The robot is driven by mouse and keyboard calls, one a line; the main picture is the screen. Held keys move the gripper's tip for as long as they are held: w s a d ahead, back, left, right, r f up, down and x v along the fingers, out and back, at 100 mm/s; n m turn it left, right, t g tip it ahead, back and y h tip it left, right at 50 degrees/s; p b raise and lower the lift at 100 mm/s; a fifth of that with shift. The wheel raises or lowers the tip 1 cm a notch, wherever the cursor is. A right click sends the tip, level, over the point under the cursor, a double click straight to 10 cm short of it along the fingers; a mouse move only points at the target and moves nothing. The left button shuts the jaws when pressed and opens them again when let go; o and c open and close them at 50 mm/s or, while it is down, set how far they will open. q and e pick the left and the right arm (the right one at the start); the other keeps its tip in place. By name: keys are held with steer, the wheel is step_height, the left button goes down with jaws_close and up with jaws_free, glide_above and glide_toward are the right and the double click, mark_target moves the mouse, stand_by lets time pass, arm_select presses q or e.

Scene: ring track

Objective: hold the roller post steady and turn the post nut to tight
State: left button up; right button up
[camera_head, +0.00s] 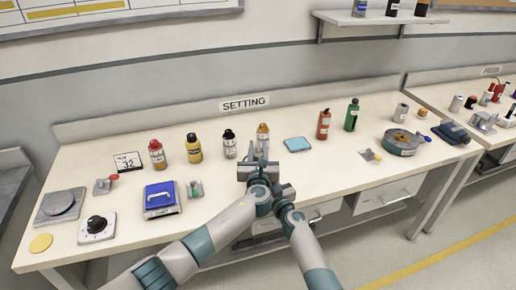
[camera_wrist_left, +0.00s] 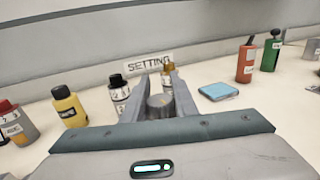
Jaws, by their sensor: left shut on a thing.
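My left gripper (camera_head: 258,155) reaches over the middle of the bench, in front of the amber bottle. In the left wrist view its two fingers (camera_wrist_left: 160,85) stand on either side of a short grey round piece (camera_wrist_left: 160,104), which looks like the roller post, and are shut on it. Its lower part is hidden behind my gripper's body. I cannot make out the post nut in either view. My right arm (camera_head: 312,250) comes in from the lower right and ends close against my left wrist; its gripper is hidden there.
Red (camera_head: 156,155), yellow (camera_head: 194,148), black-capped (camera_head: 229,144) and amber (camera_head: 263,133) bottles stand behind. A blue-topped box (camera_head: 161,200) and dial box (camera_head: 97,228) are left. A light-blue pad (camera_head: 298,144) and round grey-green container (camera_head: 402,142) are right. The front edge near the pad is clear.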

arm_select(q)
steer(key=shift+d+m+g+h, duration=0.2)
steer(key=shift+m+h, duration=0.5)
steer(key=shift+h, duration=0.4)
steer(key=shift+d+m+g+h, duration=0.1)
steer(key=shift+d+m+h, duration=0.1)
steer(key=shift+m+h, duration=0.7)
arm_select(e)
steer(key=shift+f, duration=0.1)
arm_select(q)
steer(key=o, duration=1.1)
steer(key=shift+s, duration=0.15)
steer(key=v, duration=1.1)
steer(key=shift+s+a, duration=0.15)
steer(key=shift+s, duration=0.25)
